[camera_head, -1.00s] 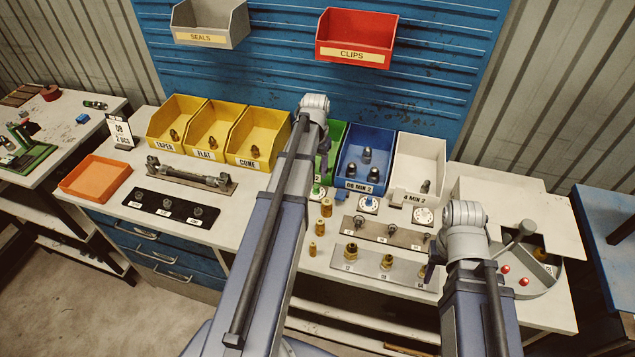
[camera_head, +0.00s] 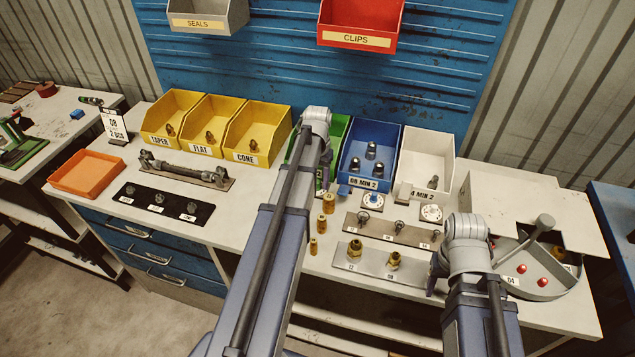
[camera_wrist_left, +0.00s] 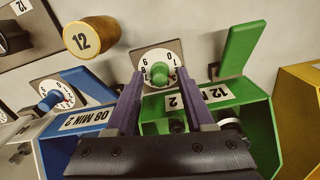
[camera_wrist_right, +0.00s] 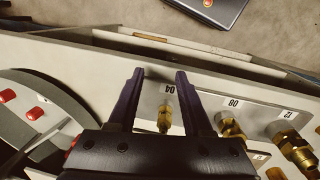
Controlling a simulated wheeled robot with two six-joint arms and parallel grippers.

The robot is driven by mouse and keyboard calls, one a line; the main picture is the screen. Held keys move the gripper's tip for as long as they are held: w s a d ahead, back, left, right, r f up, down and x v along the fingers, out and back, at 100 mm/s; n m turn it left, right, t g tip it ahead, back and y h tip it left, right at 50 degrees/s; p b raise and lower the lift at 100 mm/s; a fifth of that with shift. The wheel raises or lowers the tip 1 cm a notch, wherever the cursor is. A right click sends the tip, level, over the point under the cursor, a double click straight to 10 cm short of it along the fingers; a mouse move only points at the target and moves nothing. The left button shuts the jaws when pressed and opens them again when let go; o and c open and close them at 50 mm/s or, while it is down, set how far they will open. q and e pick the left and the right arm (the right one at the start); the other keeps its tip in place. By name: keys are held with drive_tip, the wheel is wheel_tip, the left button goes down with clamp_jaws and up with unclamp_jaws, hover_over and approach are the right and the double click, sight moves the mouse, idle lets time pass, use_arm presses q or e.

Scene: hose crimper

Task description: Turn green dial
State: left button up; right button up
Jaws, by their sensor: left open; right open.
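The green dial (camera_wrist_left: 161,75) sits on a white numbered plate (camera_wrist_left: 152,58) in front of the green bin (camera_wrist_left: 205,122) marked 12 MIN 2. My left gripper (camera_wrist_left: 160,73) is open, and the dial shows between its fingertips. I cannot tell whether the fingers touch it. My right gripper (camera_wrist_right: 159,72) is open. A brass fitting (camera_wrist_right: 165,118) by the 04 label shows between its fingers, not gripped.
A green lever (camera_wrist_left: 240,48) stands right of the dial in the left wrist view. A brass cylinder marked 12 (camera_wrist_left: 90,38) and a blue dial (camera_wrist_left: 52,99) are to its left. A round grey tray with red buttons (camera_head: 532,275) is beside my right arm.

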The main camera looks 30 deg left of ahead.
use_arm(q)
clamp_jaws()
idle(0.3)
drive_tip(key=shift+n, duration=3)
unclamp_jaws()
